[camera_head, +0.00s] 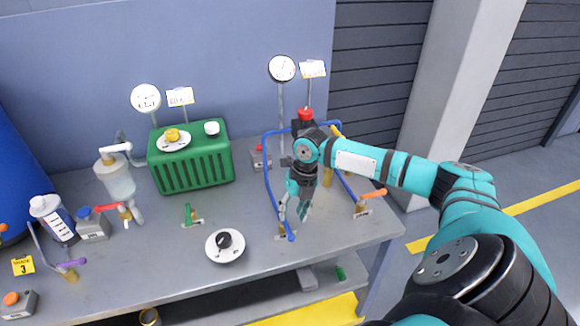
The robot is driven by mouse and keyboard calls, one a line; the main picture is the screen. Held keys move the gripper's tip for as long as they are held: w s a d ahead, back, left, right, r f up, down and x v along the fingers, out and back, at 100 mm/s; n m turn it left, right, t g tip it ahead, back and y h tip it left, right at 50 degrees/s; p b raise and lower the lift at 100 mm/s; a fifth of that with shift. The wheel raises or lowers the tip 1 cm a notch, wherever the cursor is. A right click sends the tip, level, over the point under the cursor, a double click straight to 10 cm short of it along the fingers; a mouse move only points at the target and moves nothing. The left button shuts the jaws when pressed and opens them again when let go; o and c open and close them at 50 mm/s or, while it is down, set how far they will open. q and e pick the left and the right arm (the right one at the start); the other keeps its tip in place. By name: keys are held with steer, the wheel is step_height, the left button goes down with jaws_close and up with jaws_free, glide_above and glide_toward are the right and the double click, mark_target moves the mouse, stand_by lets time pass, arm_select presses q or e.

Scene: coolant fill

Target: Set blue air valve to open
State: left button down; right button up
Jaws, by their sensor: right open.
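A small blue lever handle (290,230), which looks like the blue air valve, stands on the grey workbench (320,252) near its front right. Its brass-and-white base shows just left of the handle. My right gripper (294,213) points down just above and behind the blue handle, with its fingers apart. I cannot tell whether a finger touches the handle. My right arm reaches in from the right and hides part of the bench behind it. My left gripper is not in view.
An orange-lever valve (372,195) stands to the right, a green-lever valve (189,213) to the left. A black knob on a white dial (225,244) lies front left. A green ribbed tank (193,160) stands behind.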

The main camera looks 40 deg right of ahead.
step_height(320, 180, up, 7)
steer(key=d, duration=0.1)
steer(key=shift+s+f, duration=0.2)
steer(key=shift+s, duration=0.1)
steer(key=shift+d, duration=0.1)
